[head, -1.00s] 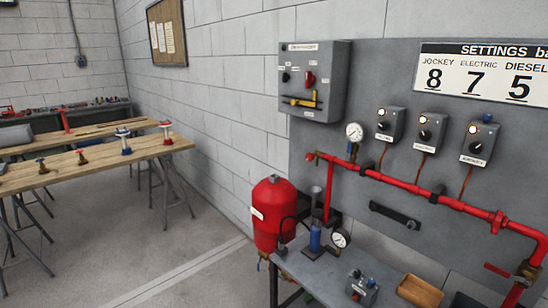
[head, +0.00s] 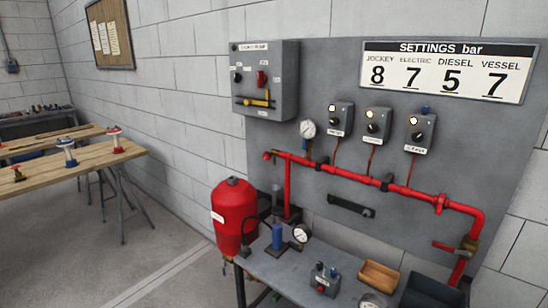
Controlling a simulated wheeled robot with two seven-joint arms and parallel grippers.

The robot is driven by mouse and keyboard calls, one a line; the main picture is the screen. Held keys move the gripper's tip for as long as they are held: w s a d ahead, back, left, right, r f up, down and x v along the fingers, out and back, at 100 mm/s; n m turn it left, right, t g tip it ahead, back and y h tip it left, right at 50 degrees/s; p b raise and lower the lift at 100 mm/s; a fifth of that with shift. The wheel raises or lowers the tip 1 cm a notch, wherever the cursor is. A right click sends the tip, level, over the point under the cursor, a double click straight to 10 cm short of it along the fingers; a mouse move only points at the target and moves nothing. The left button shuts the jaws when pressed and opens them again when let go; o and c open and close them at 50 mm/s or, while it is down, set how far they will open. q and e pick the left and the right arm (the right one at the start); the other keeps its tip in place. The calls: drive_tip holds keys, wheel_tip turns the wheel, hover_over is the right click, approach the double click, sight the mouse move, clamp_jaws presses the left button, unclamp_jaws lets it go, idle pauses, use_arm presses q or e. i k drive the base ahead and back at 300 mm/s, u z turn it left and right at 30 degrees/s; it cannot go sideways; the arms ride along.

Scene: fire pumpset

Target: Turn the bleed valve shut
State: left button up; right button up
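A red pipe (head: 345,177) runs across the grey panel. At its lower right end is a brass valve body (head: 469,243) with a red lever (head: 443,246) pointing left, roughly level. At the pipe's left end is a small red fitting (head: 267,156). A pressure gauge (head: 308,129) stands on the pipe near that end. No label marks which part is the bleed valve, so I cannot tell. Neither of my grippers is in view.
A bench (head: 262,273) stands before the panel, with a blue cylinder (head: 277,237), a small gauge (head: 302,234), a control box (head: 325,280) and trays. A red tank (head: 234,215) stands left of it. A wooden table (head: 85,161) is further left; floor between is clear.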

sight(266, 156)
drive_tip(key=z, duration=0.55)
drive_tip(key=k, duration=1.3)
drive_tip(key=z, duration=0.15)
drive_tip(key=i, duration=0.4)
drive_tip(key=u, duration=0.9)
drive_tip(key=i, duration=1.4)
drive_tip(key=z, duration=0.75)
